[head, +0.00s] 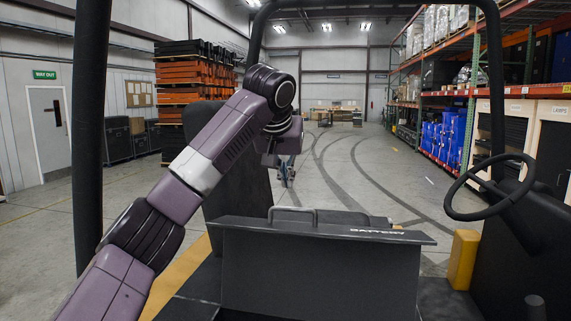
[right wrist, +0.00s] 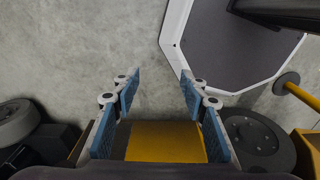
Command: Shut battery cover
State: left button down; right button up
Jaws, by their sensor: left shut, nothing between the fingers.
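The battery cover (head: 320,231) is a wide dark panel with white "BATTERY" lettering, across the lower middle of the head view. Its strip stands above a dark box front (head: 318,275); I cannot tell how far open it is. A grey bar or frame shows just behind it. My left arm reaches over from the left, and my left gripper (head: 287,180) points down beyond the cover, apart from it in the picture. It is small there, shut and empty. My right gripper (right wrist: 160,83) shows only in the right wrist view, open and empty, its blue-padded fingers wide apart above a yellow part (right wrist: 165,141).
A steering wheel (head: 490,187) and yellow block (head: 463,259) stand at the right. Dark posts (head: 92,130) frame the vehicle. A dark seat back (head: 236,150) rises behind my left arm. A wheel (right wrist: 258,138) shows at the right wrist view's lower right. Concrete floor lies open beyond.

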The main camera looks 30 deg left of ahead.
aim_at(286, 208)
pick_arm(q)
jog(key=p+x, duration=0.1)
jog(key=x, duration=0.3)
jog(key=shift+w+a+f+p, duration=0.15)
jog(key=shift+w+a+p, duration=0.1)
jog(key=shift+w+p, duration=0.1)
jog(key=s, duration=0.1)
jog(key=s+f, duration=0.1)
jog(key=shift+s+d+p, duration=0.3)
jog(key=shift+d, duration=0.1)
jog(key=shift+s+d, duration=0.1)
jog(key=shift+s, duration=0.2)
jog(key=shift+s+d+f, duration=0.1)
jog(key=shift+s, duration=0.1)
jog(key=shift+f, duration=0.25)
pick_arm(e)
jog(key=r, duration=0.2)
jog(key=w+r, duration=0.1)
jog(key=shift+a+r, duration=0.2)
jog(key=shift+a, duration=0.15)
pick_arm(q)
jog(key=shift+r, duration=0.1)
pick_arm(e)
jog(key=shift+w, duration=0.15)
